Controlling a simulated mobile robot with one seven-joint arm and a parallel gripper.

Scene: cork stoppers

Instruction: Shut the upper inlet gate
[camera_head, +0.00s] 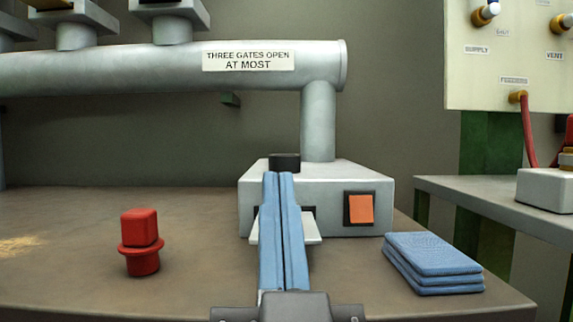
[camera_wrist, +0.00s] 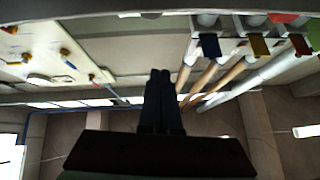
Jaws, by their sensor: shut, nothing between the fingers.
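My gripper (camera_head: 278,175) has two blue fingers pressed together with nothing between them. In the head view it points forward, in front of the grey box at the pipe's foot; I cannot tell whether it touches. Its dark fingertips show in the wrist view (camera_wrist: 160,72). Grey gate housings (camera_head: 172,22) on the big pipe are cut off by the top of the head view. In the wrist view, coloured plates show on the pipes: dark blue (camera_wrist: 210,45), yellow (camera_wrist: 260,46) and dark red (camera_wrist: 300,44). I cannot tell which is the upper inlet gate, or its state.
A sign (camera_head: 248,61) on the pipe reads "THREE GATES OPEN AT MOST". The grey box (camera_head: 340,185) has an orange switch (camera_head: 360,209). A red stopper-shaped object (camera_head: 140,242) and folded blue cloths (camera_head: 433,263) lie on the bench. A valve panel (camera_head: 510,60) hangs at right.

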